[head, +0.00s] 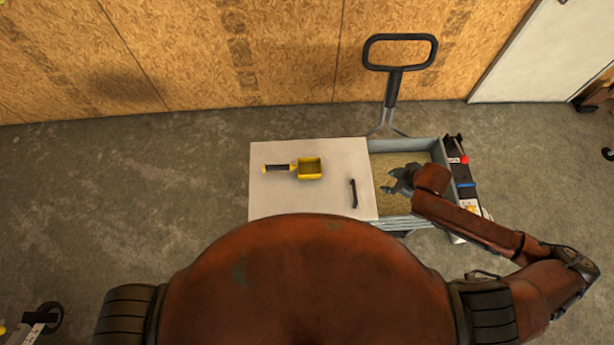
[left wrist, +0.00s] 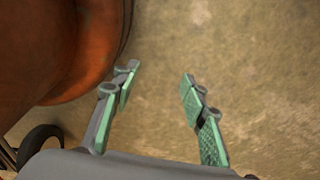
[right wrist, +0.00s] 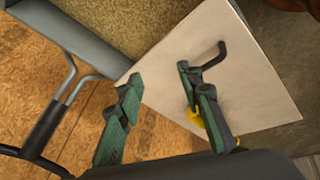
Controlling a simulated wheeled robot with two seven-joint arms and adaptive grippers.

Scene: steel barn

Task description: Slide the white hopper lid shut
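The white hopper lid (head: 315,198) covers the left part of the grey hopper (head: 443,153). The hopper's right part is open and shows a tan, grainy fill (head: 385,163). A black handle (head: 353,193) stands near the lid's right edge. My right gripper (head: 400,182) is over the open part, right of the handle. In the right wrist view its fingers (right wrist: 158,105) are apart, and the handle (right wrist: 205,62) shows just beyond one finger; I cannot tell if they touch. My left gripper (left wrist: 158,95) is open and empty above bare floor; it is not visible in the head view.
A yellow scoop (head: 308,168) with a black grip lies on the lid. A black-handled pull bar (head: 393,85) rises behind the hopper. A rack with red and blue items (head: 461,170) is on the hopper's right side.

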